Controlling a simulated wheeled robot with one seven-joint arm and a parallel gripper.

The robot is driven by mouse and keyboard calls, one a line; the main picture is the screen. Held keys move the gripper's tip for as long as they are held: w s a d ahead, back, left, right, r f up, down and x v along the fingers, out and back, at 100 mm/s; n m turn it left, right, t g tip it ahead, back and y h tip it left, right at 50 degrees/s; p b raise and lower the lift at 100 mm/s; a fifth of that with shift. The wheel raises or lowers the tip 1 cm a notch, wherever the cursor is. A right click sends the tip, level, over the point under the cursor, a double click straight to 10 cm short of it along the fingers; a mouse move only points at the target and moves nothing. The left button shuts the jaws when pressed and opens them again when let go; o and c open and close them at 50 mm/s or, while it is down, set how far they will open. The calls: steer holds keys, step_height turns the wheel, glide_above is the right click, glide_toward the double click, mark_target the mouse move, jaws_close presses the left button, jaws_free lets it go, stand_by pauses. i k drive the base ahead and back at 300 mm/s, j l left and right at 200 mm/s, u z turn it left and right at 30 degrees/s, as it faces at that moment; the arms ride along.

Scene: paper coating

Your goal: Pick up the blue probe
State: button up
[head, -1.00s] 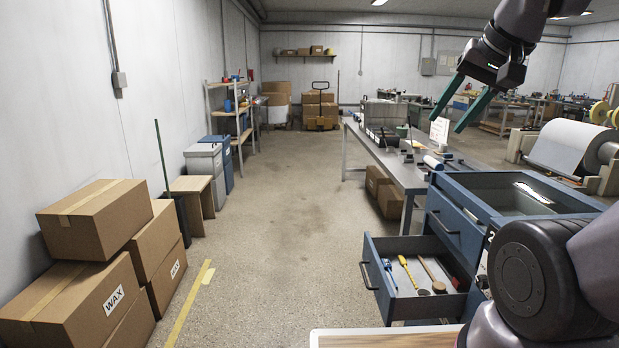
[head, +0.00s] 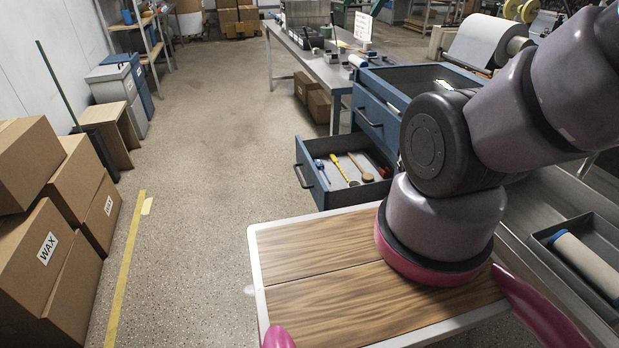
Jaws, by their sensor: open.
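The blue probe (head: 321,170) lies in the open lower drawer (head: 309,180) of the blue cabinet, at the drawer's left side. Its blue handle points to the back and its thin end to the front. A yellow-handled tool (head: 339,167) and a wooden-handled tool (head: 358,164) lie to its right.
My wood-topped base is in front of the drawer. The blue cabinet (head: 370,104) and grey table (head: 310,62) stand behind it. WAX boxes (head: 38,255) are stacked at the left. The floor (head: 195,180) between is clear. A tray (head: 590,250) holds a pale roll at right.

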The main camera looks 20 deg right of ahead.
mark_target(319, 164)
steer(key=z, duration=0.5)
steer(key=j+z, duration=0.1)
steer(key=z, duration=1.85)
steer(key=k+z, duration=0.1)
steer(key=z, duration=0.4)
steer(key=j+z, duration=0.1)
steer(key=z, duration=0.9)
steer(key=u, duration=3.5)
steer(key=i+u, duration=0.1)
steer(key=i, duration=0.35)
